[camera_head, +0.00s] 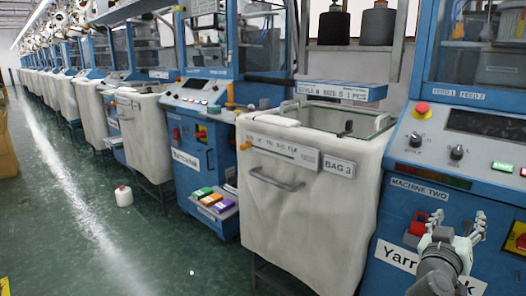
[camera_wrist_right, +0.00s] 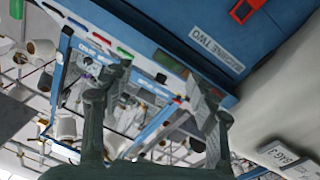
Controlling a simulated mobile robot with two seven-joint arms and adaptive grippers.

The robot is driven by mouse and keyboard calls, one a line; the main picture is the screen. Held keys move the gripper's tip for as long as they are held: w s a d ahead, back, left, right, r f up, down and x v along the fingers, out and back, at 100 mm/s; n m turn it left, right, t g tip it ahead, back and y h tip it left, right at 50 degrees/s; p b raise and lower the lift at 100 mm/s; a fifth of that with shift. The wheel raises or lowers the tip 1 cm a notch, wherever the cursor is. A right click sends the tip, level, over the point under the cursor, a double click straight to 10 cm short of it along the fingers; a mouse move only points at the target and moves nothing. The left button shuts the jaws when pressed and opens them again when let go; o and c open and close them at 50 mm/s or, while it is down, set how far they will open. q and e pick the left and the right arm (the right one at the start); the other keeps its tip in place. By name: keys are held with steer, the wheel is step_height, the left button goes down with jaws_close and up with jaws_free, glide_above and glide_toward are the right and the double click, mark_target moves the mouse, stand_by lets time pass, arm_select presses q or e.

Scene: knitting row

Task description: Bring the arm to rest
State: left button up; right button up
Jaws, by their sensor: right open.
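My right arm (camera_head: 438,275) comes up at the lower right of the head view. Its gripper (camera_head: 458,222) is open and empty, in front of the blue panel of machine two (camera_head: 398,228). A gap shows between the two fingers, also in the right wrist view (camera_wrist_right: 162,86), where nothing sits between them. I cannot tell how far the fingers are from the panel. My left gripper is not in view.
The pale bag labelled BAG 3 (camera_head: 310,215) hangs left of my right gripper. A red button (camera_head: 421,110) and knobs top machine two's panel.

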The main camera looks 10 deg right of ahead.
steer(key=s+d+f+n+g+y, duration=0.1)
steer(key=s+f+n+g+y, duration=0.3)
steer(key=f, duration=1.2)
steer(key=s+d+f+n+g+y, duration=0.1)
steer(key=s+f+n+y, duration=0.45)
steer(key=f, duration=1.05)
steer(key=s+a+f+g, duration=0.2)
steer(key=s+f+g, duration=0.1)
steer(key=s+f, duration=0.8)
steer(key=s+a+f+y, duration=0.2)
steer(key=a+f, duration=0.1)
steer(key=a, duration=0.7)
steer(key=shift+s+f+g, duration=0.2)
steer(key=shift+s+g, duration=0.15)
steer(key=shift+g, duration=0.05)
steer(key=shift+o, duration=0.6)
steer(key=a+f+m+y, duration=0.2)
steer(key=a, duration=0.9)
steer(key=shift+s, duration=0.45)
